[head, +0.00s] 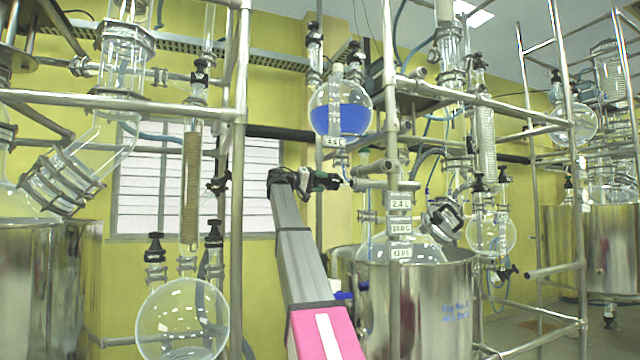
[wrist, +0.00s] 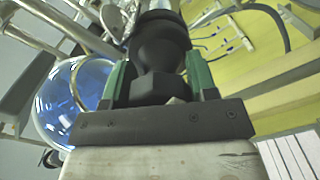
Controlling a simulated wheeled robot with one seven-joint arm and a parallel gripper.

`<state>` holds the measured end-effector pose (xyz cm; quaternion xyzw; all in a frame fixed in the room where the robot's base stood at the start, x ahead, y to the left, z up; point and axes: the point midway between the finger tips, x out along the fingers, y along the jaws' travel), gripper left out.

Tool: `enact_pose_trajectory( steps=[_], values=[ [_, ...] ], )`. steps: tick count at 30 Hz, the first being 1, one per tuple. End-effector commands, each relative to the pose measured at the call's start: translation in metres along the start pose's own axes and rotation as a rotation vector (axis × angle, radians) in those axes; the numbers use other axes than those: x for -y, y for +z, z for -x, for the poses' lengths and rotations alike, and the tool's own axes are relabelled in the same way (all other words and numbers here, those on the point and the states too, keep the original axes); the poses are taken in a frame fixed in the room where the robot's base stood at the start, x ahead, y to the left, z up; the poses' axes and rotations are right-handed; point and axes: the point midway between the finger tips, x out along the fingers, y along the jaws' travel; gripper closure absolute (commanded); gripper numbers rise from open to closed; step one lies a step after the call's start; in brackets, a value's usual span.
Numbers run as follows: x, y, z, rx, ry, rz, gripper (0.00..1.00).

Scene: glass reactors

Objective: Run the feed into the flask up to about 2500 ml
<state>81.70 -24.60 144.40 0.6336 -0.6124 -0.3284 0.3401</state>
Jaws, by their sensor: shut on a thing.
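The blue flask also shows at the left of the wrist view (wrist: 72,105). My gripper (head: 325,182) is below the flask, at the piping. In the wrist view my gripper (wrist: 158,82) has its green fingers on both sides of a black valve knob (wrist: 160,45) and is shut on it. The valve's outlet is hidden.
Steel frame poles (head: 391,80) rise close to my gripper. An empty round flask (head: 183,320) is at the lower left, and another clear flask (head: 491,234) hangs to the right.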

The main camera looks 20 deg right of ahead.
Motion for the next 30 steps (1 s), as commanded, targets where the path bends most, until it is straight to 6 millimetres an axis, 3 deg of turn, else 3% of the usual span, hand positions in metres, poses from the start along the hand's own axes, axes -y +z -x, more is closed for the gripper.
enact_pose_trajectory(
  steps=[15, 30],
  values=[
    [0.0016, 0.0018, 0.0005, 0.003, -0.002, -0.360, 0.71],
    [0.0020, 0.0022, 0.0005, 0.003, -0.002, -0.440, 0.71]
  ],
)
